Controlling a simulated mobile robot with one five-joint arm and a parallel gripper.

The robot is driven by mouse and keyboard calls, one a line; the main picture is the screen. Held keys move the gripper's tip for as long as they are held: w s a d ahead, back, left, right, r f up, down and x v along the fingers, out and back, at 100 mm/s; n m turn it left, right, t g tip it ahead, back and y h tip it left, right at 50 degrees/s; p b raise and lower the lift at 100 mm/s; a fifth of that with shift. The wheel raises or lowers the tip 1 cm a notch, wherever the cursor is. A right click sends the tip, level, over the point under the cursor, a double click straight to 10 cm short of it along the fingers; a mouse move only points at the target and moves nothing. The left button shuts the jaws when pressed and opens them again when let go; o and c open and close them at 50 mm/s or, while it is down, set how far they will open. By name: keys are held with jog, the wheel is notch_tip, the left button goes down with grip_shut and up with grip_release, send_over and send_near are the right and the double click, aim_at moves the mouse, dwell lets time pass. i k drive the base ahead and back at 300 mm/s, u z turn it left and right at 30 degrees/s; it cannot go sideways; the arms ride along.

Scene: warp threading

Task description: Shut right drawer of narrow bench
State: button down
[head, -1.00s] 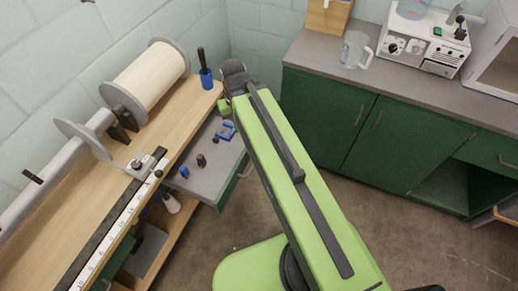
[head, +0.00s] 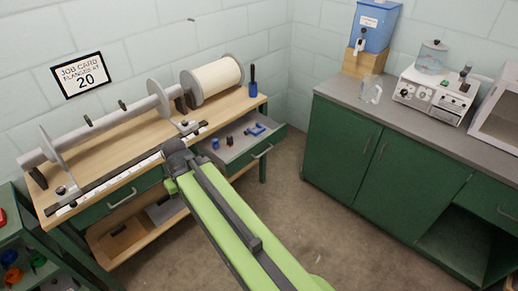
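The narrow bench (head: 100,160) has a light wooden top and stands along the left wall. Its right drawer (head: 235,150) is pulled out, with a green front, a grey inside and a metal handle (head: 262,151). A blue clamp-like part and small dark and blue pieces lie in it. My gripper (head: 172,160) is at the end of my green arm, left of the open drawer in the picture and in front of the bench edge. Its fingers are too small and hidden to read.
The left bench drawer (head: 122,197) looks shut. A spool (head: 217,80) and a blue-handled tool (head: 252,85) are on the bench. A green cabinet (head: 370,150) stands at right, with open floor (head: 330,230) between. A green rack (head: 30,250) stands at lower left.

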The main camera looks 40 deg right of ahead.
aim_at(241, 137)
jog(key=z, duration=0.5)
jog(key=i, duration=0.75)
jog(key=u, duration=0.4)
jog(key=k, duration=0.85)
jog(key=z, duration=0.15)
jog(key=i, duration=1.4)
jog(key=u, duration=0.1)
